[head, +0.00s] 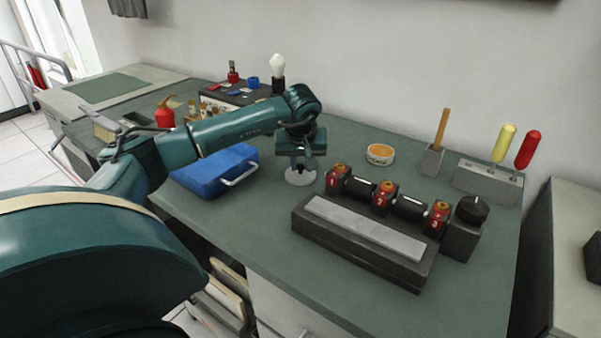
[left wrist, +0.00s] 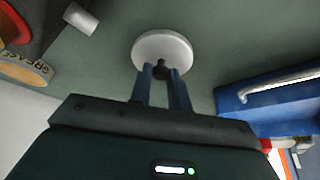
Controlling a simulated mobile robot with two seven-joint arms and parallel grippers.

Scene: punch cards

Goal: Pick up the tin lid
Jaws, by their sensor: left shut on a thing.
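The tin lid (head: 301,177) is a pale round disc over the green bench top, below my left gripper (head: 297,164). In the left wrist view the lid (left wrist: 163,46) has a small dark knob, and the two blue fingers of my left gripper (left wrist: 161,72) are shut on that knob. I cannot tell whether the lid touches the bench or hangs just above it. The grease tin (head: 380,154) stands open farther back, with orange contents; part of it shows in the left wrist view (left wrist: 27,69). My right gripper is not in view.
A blue case (head: 215,171) lies left of the lid. Screwdrivers stand in a holder (head: 487,181) at the back right. Bench between lid and grease tin looks clear.

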